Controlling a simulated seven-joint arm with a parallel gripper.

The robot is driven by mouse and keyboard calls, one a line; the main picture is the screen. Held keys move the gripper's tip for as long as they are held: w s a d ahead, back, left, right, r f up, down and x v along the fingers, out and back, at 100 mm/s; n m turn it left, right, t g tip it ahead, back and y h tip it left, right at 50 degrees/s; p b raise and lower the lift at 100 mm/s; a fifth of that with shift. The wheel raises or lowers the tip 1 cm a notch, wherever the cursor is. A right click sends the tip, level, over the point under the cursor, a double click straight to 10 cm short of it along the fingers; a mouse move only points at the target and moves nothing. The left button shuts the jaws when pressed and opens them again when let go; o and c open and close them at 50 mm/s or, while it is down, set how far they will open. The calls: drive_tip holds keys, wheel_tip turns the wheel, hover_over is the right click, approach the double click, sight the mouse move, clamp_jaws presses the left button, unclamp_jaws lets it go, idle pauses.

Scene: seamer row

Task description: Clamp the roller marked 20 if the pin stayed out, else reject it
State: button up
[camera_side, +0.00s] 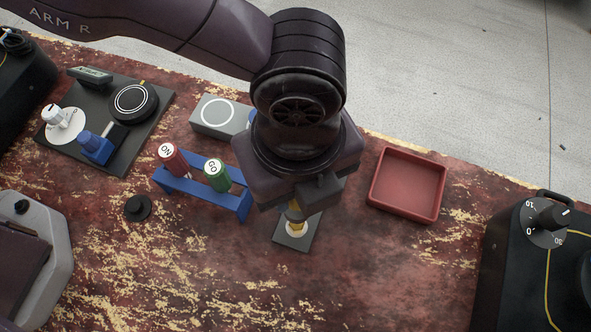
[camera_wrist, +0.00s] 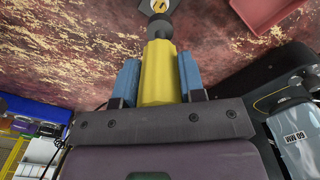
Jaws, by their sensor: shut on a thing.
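My gripper (camera_side: 297,208) points down over a small grey plate (camera_side: 284,241) right of the blue rack. In the wrist view its two blue fingers (camera_wrist: 157,80) are shut on a yellow cylindrical piece (camera_wrist: 157,62). A dark, narrower part shows beyond the yellow piece, by the plate (camera_wrist: 147,5); I cannot tell whether they touch. A red-handled piece (camera_side: 174,160) labelled ON, perhaps NO upside down, and a green-handled piece (camera_side: 217,176) labelled GO stand in the blue rack (camera_side: 200,193). I see no readable 20 on a roller. A black fixture (camera_side: 125,155) carries a blue clamp-like block (camera_side: 97,146).
A red tray (camera_side: 409,184) lies right of my gripper. A grey block with a white ring (camera_side: 213,112) stands behind the rack, partly hidden by my arm. A small black flanged piece (camera_side: 137,207) lies left of the rack.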

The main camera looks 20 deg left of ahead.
sight(295, 208)
drive_tip(key=shift+f, duration=3.3)
drive_tip(key=shift+f, duration=0.65)
drive_tip(key=shift+s+a+f, duration=0.1)
drive_tip(key=shift+f, duration=0.1)
idle(1.0)
idle(1.1)
drive_tip(key=shift+r, duration=2.7)
